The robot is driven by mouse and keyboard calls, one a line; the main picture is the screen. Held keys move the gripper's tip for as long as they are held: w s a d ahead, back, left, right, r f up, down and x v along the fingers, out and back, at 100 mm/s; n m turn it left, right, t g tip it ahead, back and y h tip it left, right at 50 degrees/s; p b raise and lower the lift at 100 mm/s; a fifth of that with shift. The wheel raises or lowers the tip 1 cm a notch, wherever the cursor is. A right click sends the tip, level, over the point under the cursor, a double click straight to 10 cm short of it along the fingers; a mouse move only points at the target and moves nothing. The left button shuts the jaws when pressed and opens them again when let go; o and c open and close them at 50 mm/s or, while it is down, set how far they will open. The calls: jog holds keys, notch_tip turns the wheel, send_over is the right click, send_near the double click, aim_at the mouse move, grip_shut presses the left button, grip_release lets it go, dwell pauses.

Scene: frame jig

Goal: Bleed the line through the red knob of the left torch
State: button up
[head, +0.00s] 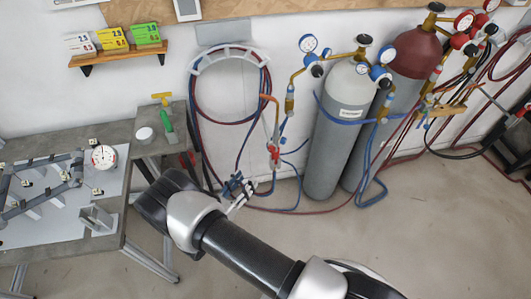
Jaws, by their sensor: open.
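Gas cylinders (340,130) with gauges stand right of the torch. Red and blue hoses (225,122) loop on a wall hanger and trail along the floor. A workbench (115,240) with a frame jig and dial gauge is at left. Open floor (430,235) lies at right.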

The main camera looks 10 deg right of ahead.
aim_at(270, 150)
jog(key=b+x, duration=0.1)
jog(key=x, duration=1.4)
jog(key=shift+d, duration=0.1)
jog(key=shift+c, duration=0.2)
grip_shut()
